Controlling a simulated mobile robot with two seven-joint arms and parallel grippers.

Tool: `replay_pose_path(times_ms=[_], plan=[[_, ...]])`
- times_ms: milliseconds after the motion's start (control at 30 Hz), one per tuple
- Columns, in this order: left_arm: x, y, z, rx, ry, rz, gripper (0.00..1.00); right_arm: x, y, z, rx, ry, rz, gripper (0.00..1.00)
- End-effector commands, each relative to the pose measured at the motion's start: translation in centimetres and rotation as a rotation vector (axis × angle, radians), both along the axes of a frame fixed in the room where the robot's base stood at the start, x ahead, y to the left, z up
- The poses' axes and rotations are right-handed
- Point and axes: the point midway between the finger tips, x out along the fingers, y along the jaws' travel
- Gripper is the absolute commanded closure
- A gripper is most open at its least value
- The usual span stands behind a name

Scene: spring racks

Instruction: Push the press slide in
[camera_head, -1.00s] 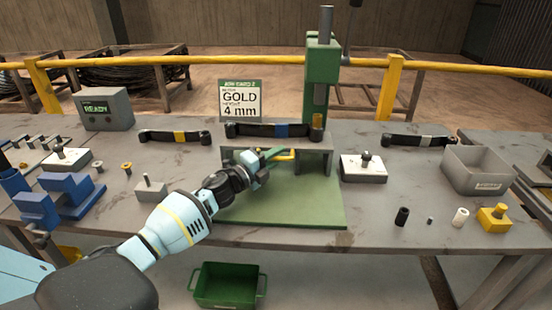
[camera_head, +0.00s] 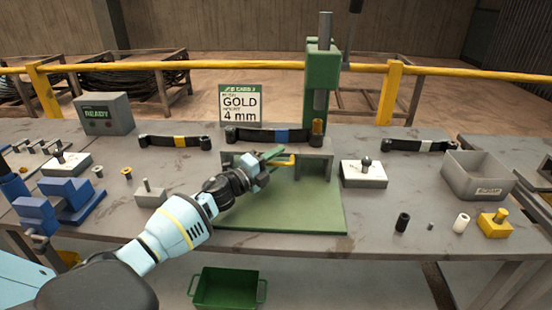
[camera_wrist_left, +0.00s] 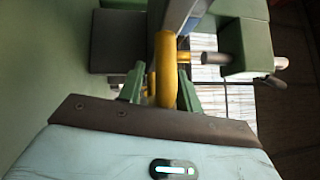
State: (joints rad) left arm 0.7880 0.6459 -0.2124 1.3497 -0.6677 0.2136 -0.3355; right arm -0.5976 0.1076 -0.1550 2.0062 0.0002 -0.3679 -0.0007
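The press has a green column (camera_head: 318,85) and a grey bridge-like stand (camera_head: 314,166) in front of it on a green base plate (camera_head: 300,210). A yellow handle (camera_head: 284,163), apparently on the press slide, shows under the bridge; the slide body is mostly hidden. My left gripper (camera_head: 274,153) is at the handle. In the left wrist view its green fingers (camera_wrist_left: 160,88) are apart, with the yellow handle (camera_wrist_left: 165,65) between them. My right gripper is out of view.
Other straps (camera_head: 175,141) lie left and right on the table. A blue fixture (camera_head: 72,195) is at left, a white block (camera_head: 364,173) and grey bin (camera_head: 478,178) at right. The base plate's front is clear. A sign (camera_head: 240,105) reads GOLD, 4 mm.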

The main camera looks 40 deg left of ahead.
Motion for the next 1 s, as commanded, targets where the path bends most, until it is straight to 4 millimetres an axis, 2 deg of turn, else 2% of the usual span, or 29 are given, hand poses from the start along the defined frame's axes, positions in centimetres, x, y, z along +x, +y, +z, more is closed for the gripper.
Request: replay_pose_path(times_ms=[167,400,600,1000], plan=[[-1.4,0.4,-0.4,0.002,0.004,0.001,0.66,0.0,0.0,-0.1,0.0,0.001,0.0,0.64],[-4.6,1.2,-0.8,0.001,0.002,0.0,0.66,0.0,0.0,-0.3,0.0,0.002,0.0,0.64],[-6.6,1.7,-0.9,0.001,0.0,0.001,0.66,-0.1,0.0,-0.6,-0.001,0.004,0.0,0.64],[-7.3,1.9,-0.8,0.0,-0.003,0.001,0.66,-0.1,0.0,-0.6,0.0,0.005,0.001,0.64]])
